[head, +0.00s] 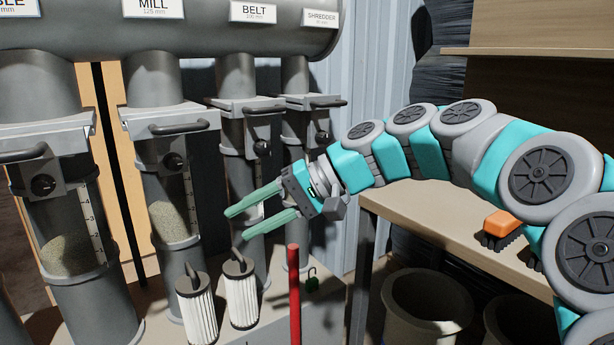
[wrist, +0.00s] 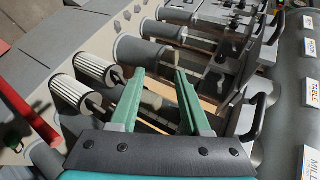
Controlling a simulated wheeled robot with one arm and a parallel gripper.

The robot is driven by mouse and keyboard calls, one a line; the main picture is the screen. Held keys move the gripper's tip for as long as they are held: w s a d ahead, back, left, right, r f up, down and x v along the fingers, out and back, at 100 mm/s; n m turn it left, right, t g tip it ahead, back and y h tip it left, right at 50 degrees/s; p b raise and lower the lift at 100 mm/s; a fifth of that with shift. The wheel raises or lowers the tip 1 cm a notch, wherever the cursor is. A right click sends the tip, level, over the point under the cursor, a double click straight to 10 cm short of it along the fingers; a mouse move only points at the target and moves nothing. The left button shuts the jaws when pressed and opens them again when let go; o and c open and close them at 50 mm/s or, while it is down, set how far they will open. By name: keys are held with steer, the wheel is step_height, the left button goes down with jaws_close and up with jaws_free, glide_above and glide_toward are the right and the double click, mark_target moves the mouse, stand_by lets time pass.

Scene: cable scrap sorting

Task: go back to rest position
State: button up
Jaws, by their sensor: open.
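My gripper (head: 238,224) is open, with its two green fingers apart and pointing left. In the head view it hangs in front of the pipes, over the grey deck. My teal and grey arm reaches in from the right. The wrist view shows the fingers (wrist: 158,76) with nothing held between them. Two white pleated filters (head: 241,297) with dark tops stand on the deck below the gripper. They also show at the left of the wrist view (wrist: 95,67).
Vertical pipes with black-handled gates (head: 185,127) hang under a grey header labelled MILL, BELT and SHREDDER. A red post (head: 293,290) rises below the gripper. At right are a bench (head: 420,205) with an orange brush (head: 502,226) and bins (head: 428,300) beneath.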

steer(key=s+d+f+h, duration=0.3)
steer(key=s+d+f, duration=0.1)
steer(key=s+f, duration=0.35)
steer(key=s+d+f+h, duration=0.35)
steer(key=s+f, duration=0.25)
steer(key=f, duration=0.2)
steer(key=s+d+f+h, duration=0.2)
steer(key=s+d+f, duration=0.3)
steer(key=s+d, duration=0.2)
steer(key=s+d+f+m+g+h, duration=0.1)
steer(key=s+d+f+h, duration=0.2)
steer(key=s+d+f, duration=0.3)
steer(key=s+d, duration=0.1)
steer(key=d, duration=0.2)
steer(key=shift+d+h, duration=0.3)
steer(key=shift+h, duration=0.05)
